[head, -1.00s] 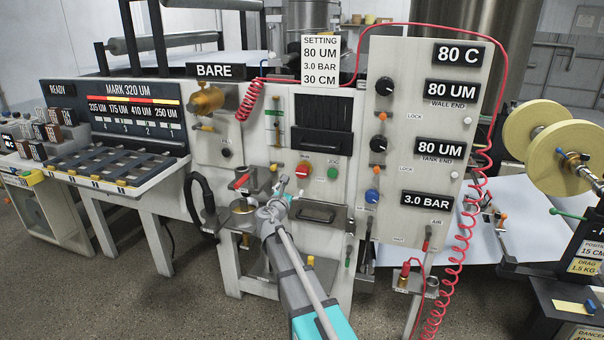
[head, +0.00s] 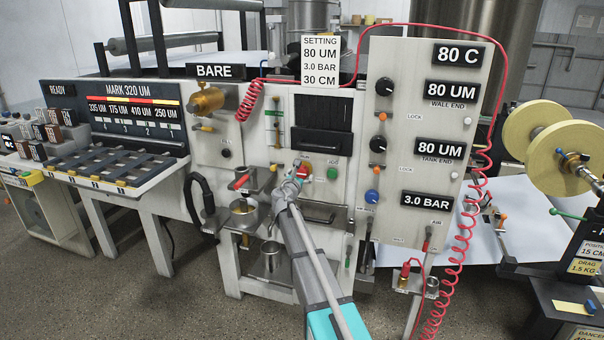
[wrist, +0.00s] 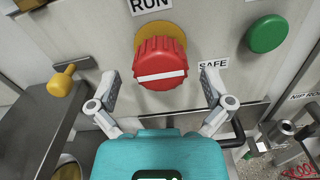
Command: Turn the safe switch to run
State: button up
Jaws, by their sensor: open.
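The safe switch (wrist: 160,64) is a red ridged knob with a white bar, on a yellow base on the machine's front panel. In the wrist view its white bar lies nearly level, its right end toward the SAFE label (wrist: 213,64). The RUN label (wrist: 150,4) is above the knob. My gripper (wrist: 162,92) is open, one finger on each side of the knob's lower part; I cannot tell whether they touch it.
A green button (wrist: 267,32) is right of the knob; it also shows in the head view (head: 332,173). A yellow-handled lever (wrist: 61,80) is at left. A bar handle (head: 320,214) juts out below the knob.

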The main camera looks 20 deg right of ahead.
jog(key=shift+x, duration=1.05)
jog(key=c, duration=1.1)
